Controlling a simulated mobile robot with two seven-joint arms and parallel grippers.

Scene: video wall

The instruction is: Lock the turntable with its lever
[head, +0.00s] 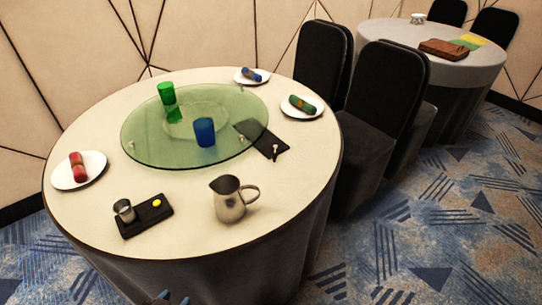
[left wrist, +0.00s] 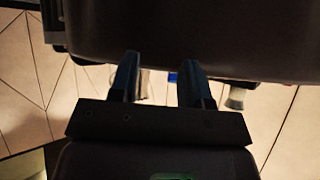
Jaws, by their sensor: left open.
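The turntable (head: 150,130) is a round green see-through glass disc on the cream round table. A green glass (head: 167,94) and a blue glass (head: 204,132) stand on it. A flat black piece (head: 262,140) lies at its right edge, with a small pale knob (head: 275,149) near its front end; I cannot tell if this is the lever. My left gripper (head: 172,298) shows only as blue fingertips at the bottom edge of the head view, in front of the table and apart from the turntable. In the left wrist view its two fingers (left wrist: 160,78) are apart, with nothing held.
A black tray (head: 143,222) with a metal cup (head: 124,210) and a yellow spot lies near the table's front. A metal pitcher (head: 230,200) stands right of it. Plates with rolled napkins sit around the rim. Black chairs (head: 385,95) stand at the right.

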